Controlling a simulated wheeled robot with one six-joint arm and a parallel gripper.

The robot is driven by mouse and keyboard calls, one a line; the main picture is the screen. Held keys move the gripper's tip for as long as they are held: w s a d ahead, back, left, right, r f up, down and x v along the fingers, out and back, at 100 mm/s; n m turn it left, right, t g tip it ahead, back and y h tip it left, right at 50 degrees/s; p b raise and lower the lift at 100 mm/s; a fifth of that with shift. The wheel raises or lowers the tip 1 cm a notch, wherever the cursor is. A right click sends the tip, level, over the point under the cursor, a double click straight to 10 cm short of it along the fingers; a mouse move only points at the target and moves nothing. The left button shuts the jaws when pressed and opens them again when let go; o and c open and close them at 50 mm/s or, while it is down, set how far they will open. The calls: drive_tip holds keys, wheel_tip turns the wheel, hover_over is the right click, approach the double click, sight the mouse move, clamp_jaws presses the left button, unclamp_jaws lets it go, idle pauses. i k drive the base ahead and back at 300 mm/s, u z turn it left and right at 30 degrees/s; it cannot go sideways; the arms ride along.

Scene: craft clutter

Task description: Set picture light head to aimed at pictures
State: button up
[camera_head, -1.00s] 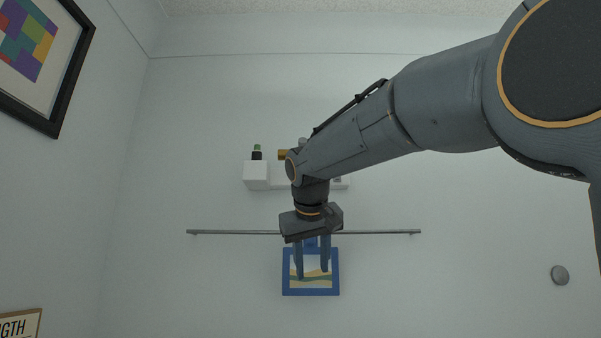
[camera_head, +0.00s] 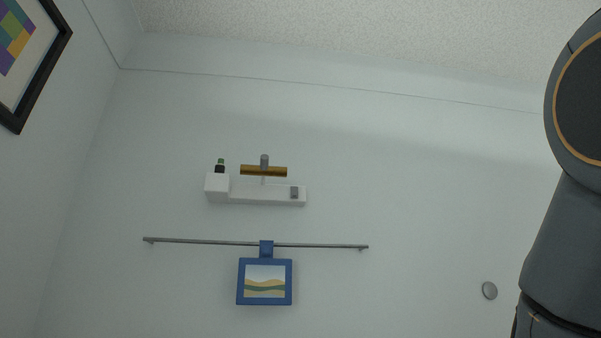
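The picture light head (camera_head: 264,171) is a brass-coloured horizontal bar on a short grey stem, above a white shelf-like base (camera_head: 265,194) on the far wall. I cannot tell its exact tilt from here. A blue-framed landscape picture (camera_head: 265,304) hangs below it by a blue hanger (camera_head: 266,249) on a thin grey rail (camera_head: 200,241). My gripper is out of view; only upper links of my arm show at the right edge.
A black-framed picture (camera_head: 50,50) hangs on the left wall.

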sight(264, 170)
drive_tip(key=z, duration=1.5)
drive_tip(key=i, duration=0.95)
drive_tip(key=u, duration=3.05)
